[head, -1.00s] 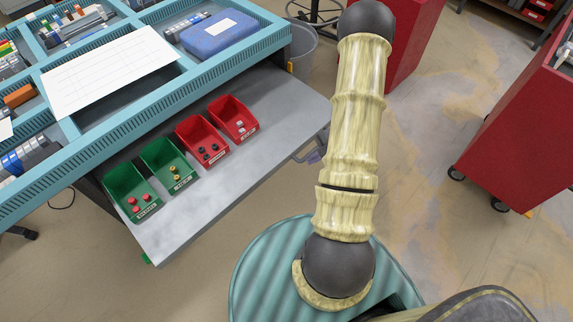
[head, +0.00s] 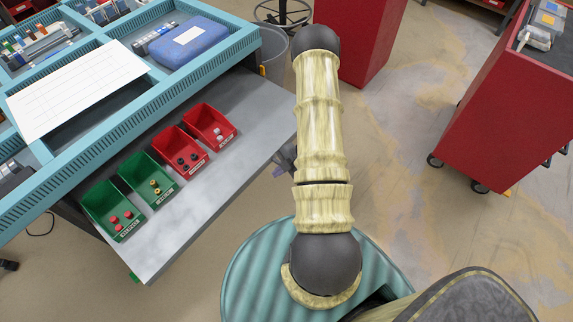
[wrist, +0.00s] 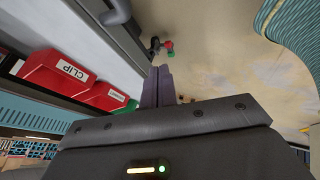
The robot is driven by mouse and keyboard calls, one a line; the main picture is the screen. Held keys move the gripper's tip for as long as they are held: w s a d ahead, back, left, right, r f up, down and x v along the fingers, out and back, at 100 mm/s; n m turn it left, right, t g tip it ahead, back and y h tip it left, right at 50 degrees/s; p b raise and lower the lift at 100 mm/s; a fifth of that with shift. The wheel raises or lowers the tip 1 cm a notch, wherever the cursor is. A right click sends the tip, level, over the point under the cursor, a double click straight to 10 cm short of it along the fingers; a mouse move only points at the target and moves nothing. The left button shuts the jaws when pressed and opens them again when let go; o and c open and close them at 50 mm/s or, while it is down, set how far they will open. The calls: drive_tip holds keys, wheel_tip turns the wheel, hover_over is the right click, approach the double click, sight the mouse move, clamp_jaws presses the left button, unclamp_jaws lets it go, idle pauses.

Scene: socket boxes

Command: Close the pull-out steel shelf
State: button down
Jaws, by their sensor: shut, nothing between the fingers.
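The grey steel shelf (head: 205,205) is pulled out from under the blue-framed workbench (head: 110,112). It bears two green bins (head: 112,208) and two red bins (head: 208,125) with small parts in them. In the head view my arm hides most of the gripper near the shelf's right front corner.
A red cabinet (head: 362,45) stands behind my arm, and a red wheeled cart (head: 490,120) is at the right. The floor (head: 410,160) between arm and cart is clear.

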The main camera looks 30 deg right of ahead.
sight(259, 173)
drive_tip(key=w, duration=0.1)
drive_tip(key=w+a, duration=0.1)
drive_tip(key=w, duration=0.1)
drive_tip(key=w+a+f+p, duration=0.1)
drive_tip(key=shift+w, duration=0.15)
